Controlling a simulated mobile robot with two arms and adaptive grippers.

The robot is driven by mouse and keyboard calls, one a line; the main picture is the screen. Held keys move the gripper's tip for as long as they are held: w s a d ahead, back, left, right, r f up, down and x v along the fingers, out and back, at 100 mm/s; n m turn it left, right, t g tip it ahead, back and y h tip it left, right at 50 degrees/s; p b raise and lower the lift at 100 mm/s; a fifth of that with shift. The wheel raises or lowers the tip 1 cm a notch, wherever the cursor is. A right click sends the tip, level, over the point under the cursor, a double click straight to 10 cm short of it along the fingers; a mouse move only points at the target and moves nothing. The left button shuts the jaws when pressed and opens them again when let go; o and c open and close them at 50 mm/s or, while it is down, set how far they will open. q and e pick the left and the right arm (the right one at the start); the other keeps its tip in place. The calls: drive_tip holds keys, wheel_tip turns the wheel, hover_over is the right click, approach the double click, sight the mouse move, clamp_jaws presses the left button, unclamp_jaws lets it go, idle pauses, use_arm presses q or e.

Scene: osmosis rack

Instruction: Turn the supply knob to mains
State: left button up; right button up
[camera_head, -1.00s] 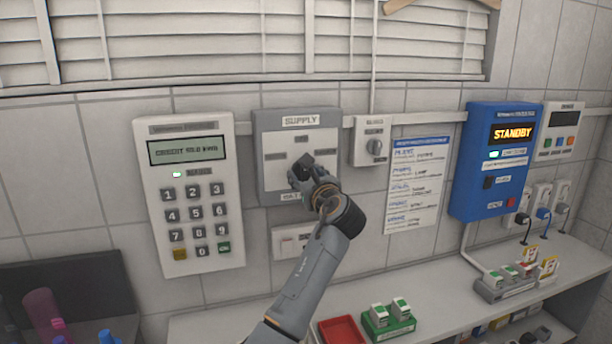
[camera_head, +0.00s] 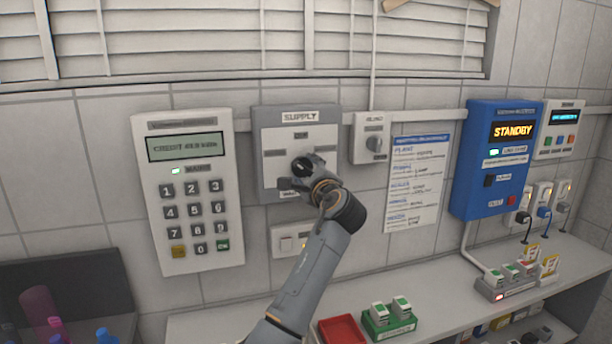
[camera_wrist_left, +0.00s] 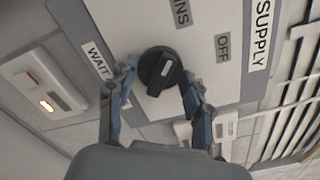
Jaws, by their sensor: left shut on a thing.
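The supply box (camera_head: 264,180) is a grey panel on the wall with a light face and a SUPPLY label. Its black round knob (camera_head: 303,167) has a white mark. In the left wrist view the knob (camera_wrist_left: 160,71) sits between the fingertips of my left gripper (camera_wrist_left: 162,76), which is shut on it. My left gripper (camera_head: 305,178) partly covers the box's lower face. My right gripper is not in view.
A keypad meter (camera_head: 194,200) hangs left of the box. A small knob box (camera_head: 371,138) and a paper list (camera_head: 417,180) are to the right, then a blue unit (camera_head: 490,165) reading STANDBY. The shelf below holds a red tray (camera_head: 341,331).

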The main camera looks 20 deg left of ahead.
use_arm(q)
drive_tip(key=shift+n+b, duration=0.35)
drive_tip(key=shift+n, duration=0.65)
drive_tip(key=o, duration=1.1)
drive_tip(key=shift+o, duration=0.2)
drive_tip(key=v, duration=1.2)
